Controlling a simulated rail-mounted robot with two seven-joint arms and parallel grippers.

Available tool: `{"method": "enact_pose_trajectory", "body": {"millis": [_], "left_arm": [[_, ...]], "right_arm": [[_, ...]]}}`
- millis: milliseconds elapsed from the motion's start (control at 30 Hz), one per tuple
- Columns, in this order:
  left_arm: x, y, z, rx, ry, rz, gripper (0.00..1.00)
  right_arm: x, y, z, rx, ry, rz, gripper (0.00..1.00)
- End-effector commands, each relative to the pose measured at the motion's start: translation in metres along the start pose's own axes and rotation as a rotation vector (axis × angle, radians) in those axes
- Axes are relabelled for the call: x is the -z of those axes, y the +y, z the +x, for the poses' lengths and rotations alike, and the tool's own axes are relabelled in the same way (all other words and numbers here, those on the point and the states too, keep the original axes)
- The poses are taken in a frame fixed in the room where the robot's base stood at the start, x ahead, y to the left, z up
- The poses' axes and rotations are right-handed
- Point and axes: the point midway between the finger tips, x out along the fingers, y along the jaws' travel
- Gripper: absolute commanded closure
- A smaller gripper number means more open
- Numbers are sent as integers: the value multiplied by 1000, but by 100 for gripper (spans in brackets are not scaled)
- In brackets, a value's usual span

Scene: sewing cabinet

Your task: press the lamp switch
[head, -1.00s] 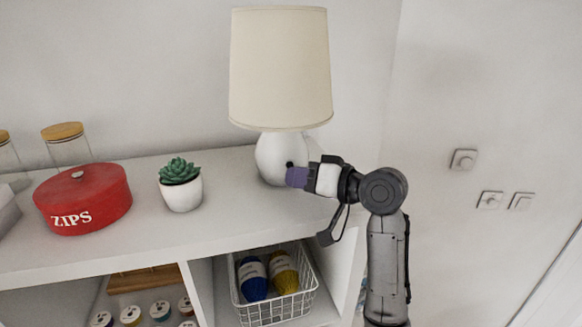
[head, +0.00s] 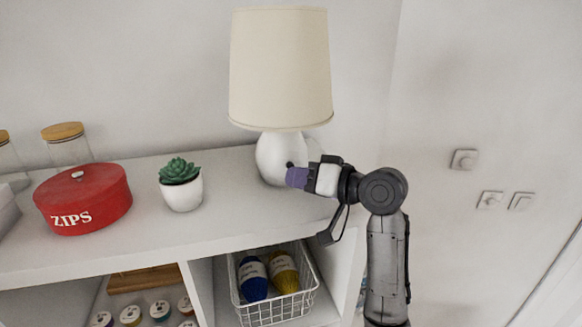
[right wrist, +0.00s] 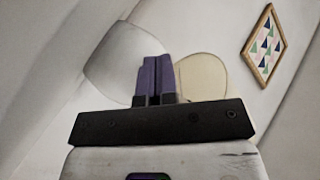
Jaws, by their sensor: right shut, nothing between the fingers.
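The lamp (head: 280,75) stands on the white cabinet top, with a cream shade and a rounded white base (head: 272,152). The lamp switch (head: 290,165) is a small dark spot on the base, partly hidden by my gripper. My right gripper (head: 297,177) is shut and empty, its purple fingertips right at the switch in the head view; I cannot tell whether they touch it. In the right wrist view the shut purple fingers (right wrist: 153,78) point at the white lamp base (right wrist: 118,62), and the switch is hidden there. My left gripper is not in view.
A potted succulent (head: 181,186), a red ZIPS tin (head: 84,200) and a glass jar (head: 69,150) stand left of the lamp. Below is a wire basket (head: 276,306) with yarn. Wall switches (head: 490,200) are at the right. The cabinet top around the plant is clear.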

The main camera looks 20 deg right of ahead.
Motion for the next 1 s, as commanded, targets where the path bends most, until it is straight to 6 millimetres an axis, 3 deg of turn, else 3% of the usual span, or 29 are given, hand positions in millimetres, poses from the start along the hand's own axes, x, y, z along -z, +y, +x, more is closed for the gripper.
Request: {"method": "enact_pose_trajectory", "body": {"millis": [1000], "left_arm": [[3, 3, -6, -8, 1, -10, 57]], "right_arm": [[5, 5, 6, 0, 0, 0, 100]]}}
